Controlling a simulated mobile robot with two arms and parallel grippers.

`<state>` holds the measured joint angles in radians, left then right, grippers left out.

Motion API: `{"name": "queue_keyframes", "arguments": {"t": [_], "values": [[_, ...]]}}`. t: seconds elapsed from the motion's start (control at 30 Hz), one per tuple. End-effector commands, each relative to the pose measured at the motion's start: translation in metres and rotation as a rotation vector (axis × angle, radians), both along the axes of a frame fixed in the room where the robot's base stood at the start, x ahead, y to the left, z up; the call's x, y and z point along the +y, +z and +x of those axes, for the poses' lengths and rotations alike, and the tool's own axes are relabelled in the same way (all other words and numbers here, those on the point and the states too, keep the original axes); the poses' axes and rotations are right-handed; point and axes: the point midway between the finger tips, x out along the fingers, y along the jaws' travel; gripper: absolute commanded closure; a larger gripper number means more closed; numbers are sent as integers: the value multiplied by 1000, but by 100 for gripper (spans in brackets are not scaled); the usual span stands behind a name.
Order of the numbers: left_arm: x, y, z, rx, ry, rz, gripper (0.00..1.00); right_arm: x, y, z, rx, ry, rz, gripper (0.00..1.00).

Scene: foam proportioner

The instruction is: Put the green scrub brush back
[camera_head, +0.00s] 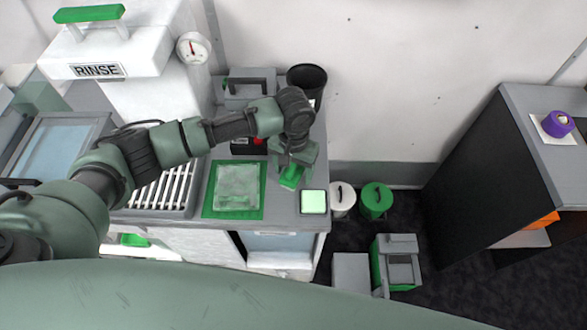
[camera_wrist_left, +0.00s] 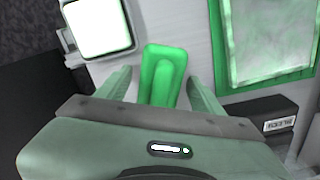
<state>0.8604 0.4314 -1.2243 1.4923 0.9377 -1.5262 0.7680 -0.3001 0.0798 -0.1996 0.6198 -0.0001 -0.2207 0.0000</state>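The green scrub brush (camera_head: 291,178) is on the grey counter near its right end, under my left gripper (camera_head: 294,160) in the head view. In the left wrist view the brush (camera_wrist_left: 163,76) shows a raised green handle along its middle. My left gripper (camera_wrist_left: 158,82) is open, with one finger on each side of the brush and a visible gap to both sides. I cannot tell how far the fingertips are above the counter. Part of the brush is hidden by the gripper. My right gripper is not in view.
A green mat (camera_head: 211,212) with a pale, glassy pad (camera_head: 237,187) lies left of the brush. A small pale-green square (camera_head: 313,202) is in front right. A black cup (camera_head: 307,76) and a grey handled box (camera_head: 250,88) stand behind. A slatted rack (camera_head: 165,190) is left. Bins (camera_head: 376,200) stand right.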

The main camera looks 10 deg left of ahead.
Motion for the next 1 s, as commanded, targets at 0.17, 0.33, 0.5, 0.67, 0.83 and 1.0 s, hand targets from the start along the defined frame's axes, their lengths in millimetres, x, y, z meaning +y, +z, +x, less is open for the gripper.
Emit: {"name": "queue_keyframes", "arguments": {"t": [0.17,0.33,0.5,0.67,0.83,1.0], "values": [[0,1,0,-1,0,0,33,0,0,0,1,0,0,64],[0,17,1,-2,-1,-1,33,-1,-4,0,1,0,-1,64],[0,52,1,-5,-2,-2,33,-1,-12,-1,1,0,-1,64],[-1,86,1,-4,-1,-2,33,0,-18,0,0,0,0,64],[-1,112,1,-2,-1,-1,33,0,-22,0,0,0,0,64],[0,122,0,0,1,0,33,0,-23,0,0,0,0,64]]}}
